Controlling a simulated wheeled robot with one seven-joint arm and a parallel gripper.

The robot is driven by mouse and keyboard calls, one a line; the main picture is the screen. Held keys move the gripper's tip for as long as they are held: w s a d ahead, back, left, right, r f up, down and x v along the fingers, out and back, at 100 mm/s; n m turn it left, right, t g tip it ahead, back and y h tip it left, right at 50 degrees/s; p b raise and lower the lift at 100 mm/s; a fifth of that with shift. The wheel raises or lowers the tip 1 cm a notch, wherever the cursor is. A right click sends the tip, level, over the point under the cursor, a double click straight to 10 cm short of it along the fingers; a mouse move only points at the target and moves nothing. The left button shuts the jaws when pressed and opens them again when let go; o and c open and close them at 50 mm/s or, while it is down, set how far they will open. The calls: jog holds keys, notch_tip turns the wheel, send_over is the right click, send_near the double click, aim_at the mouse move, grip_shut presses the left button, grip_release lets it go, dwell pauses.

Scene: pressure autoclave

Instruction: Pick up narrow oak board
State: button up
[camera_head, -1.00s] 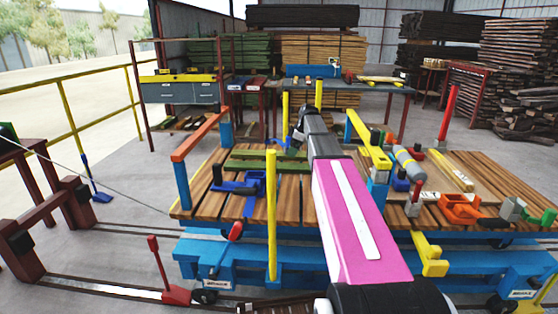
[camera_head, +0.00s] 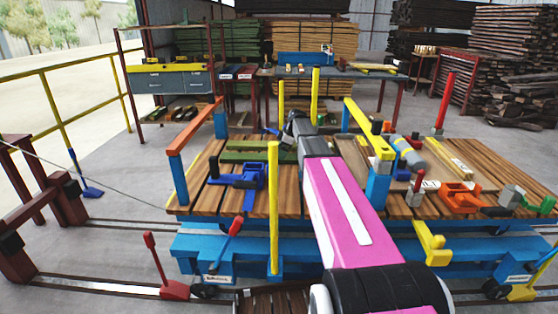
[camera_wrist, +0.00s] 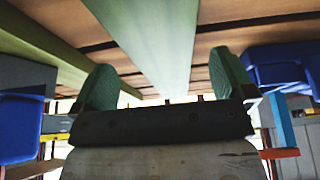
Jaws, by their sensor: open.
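I cannot tell for certain which piece is the narrow oak board; a narrow tan board (camera_head: 452,160) lies on the right part of the slatted deck. Two green boards (camera_head: 250,154) lie at the left part of the deck, beside my arm's end. My gripper (camera_wrist: 165,84) shows in the wrist view with its two green-padded fingers wide apart and nothing held. A long pale green board (camera_wrist: 160,35) runs away between the fingers, apart from the pads as far as I can see. In the head view, my own arm mostly hides the gripper.
A blue clamp-like tool (camera_head: 240,178) lies left of my arm. Upright yellow posts (camera_head: 273,200) stand near the arm. Yellow (camera_head: 370,130) and orange (camera_head: 196,127) bars flank it. An orange tool (camera_head: 458,195) and a grey cylinder (camera_head: 408,152) occupy the right side.

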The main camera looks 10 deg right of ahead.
jog(key=shift+x, duration=1.55)
jog(key=c, duration=1.4)
